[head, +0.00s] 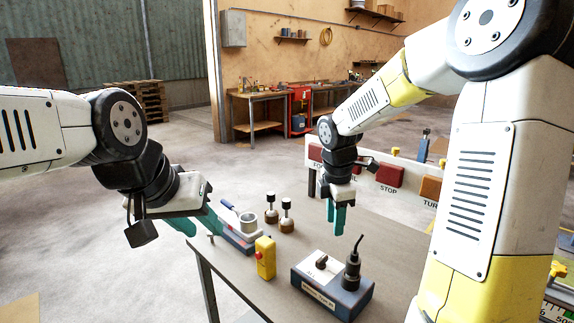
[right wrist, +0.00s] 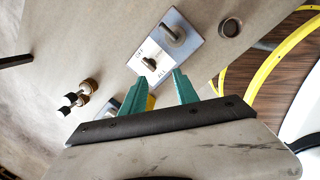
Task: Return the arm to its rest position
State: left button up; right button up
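My left gripper (head: 198,222) has teal fingers, which look apart with nothing between them, at the left edge of the grey table (head: 330,240). My right gripper (head: 337,215) points down above the table, behind a blue-grey switch box (head: 318,290). In the right wrist view its teal fingers (right wrist: 152,90) are apart and hold nothing. The switch box (right wrist: 150,62) appears beyond the fingertips there. A black plug-like part with a short cable (head: 352,268) stands on the box. Which arm the task means cannot be told.
A yellow box with a red button (head: 265,258), two dark-based posts (head: 287,217) and a metal ring on a base (head: 247,222) stand on the table. A light board marked STOP (head: 390,175) is behind. Open floor lies left.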

jog(key=s+r+m+t+y, duration=0.1)
jog(key=s+r+m+t, duration=0.1)
jog(key=s+r+m, duration=0.3)
jog(key=s+r+m+t+y, duration=0.1)
jog(key=s+r+m, duration=0.5)
jog(key=s+m, duration=0.7)
jog(key=shift+s+d+r+m+t+y, duration=0.25)
jog(key=shift+d+m+t+y, duration=0.15)
jog(key=shift+m+t, duration=0.4)
